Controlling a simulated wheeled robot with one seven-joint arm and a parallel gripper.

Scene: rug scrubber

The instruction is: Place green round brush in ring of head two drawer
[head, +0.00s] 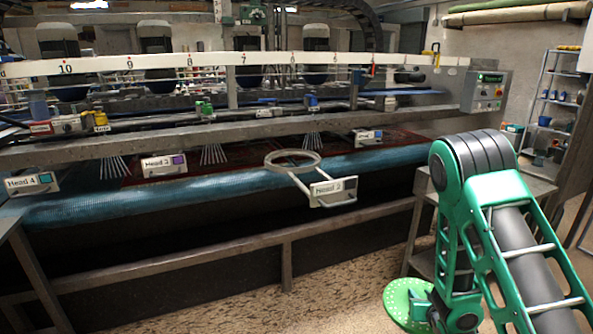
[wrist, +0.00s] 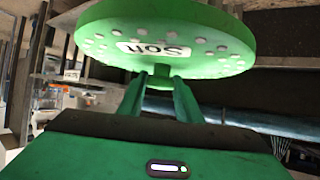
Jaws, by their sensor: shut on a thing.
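The green round brush (head: 408,304) shows at the bottom right of the head view, held low in front of the machine. In the wrist view the brush (wrist: 205,30) is a green disc with pale dots and a label reading "Soft". My gripper (wrist: 163,80) is shut on the brush, its fingers meeting at the disc's underside. The Head 2 drawer (head: 333,191) is pulled out from the machine, with its pale ring (head: 292,162) empty and level behind the labelled front. The brush is apart from the ring, below and to its right.
The Head 4 (head: 32,184) and Head 3 (head: 164,165) drawer fronts sit to the left, and another drawer front (head: 368,136) sits to the right. A blue roller (head: 150,197) runs beneath them. A metal table (head: 535,180) stands at right. A control box (head: 485,91) is above it.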

